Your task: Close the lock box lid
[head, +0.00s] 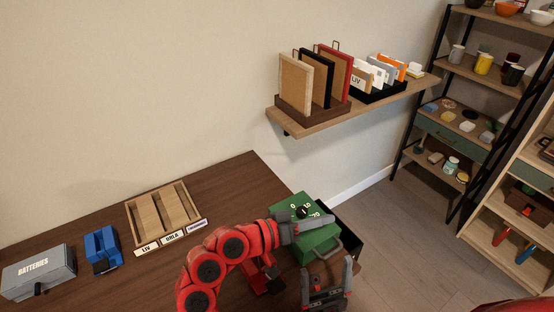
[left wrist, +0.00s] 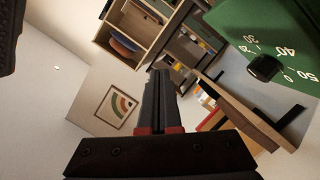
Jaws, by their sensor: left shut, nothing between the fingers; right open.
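The green lock box (head: 318,244) stands near the right end of the dark table, with a handle at its front. Its green panel with a black dial and white numbers (head: 292,207) shows behind my left gripper. The dial panel also fills the upper right of the left wrist view (left wrist: 280,35). My left gripper (head: 326,220) is shut and empty across the box; I cannot tell whether it touches. It hides part of the box, so the lid's exact angle is unclear. My right gripper (head: 327,284) is open and empty, lower in view, in front of the box.
A wooden tray (head: 163,213) with name labels, a blue object (head: 102,249) and a grey batteries box (head: 40,271) stand left on the table (head: 228,190). Shelving stands at the right; the floor between is clear.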

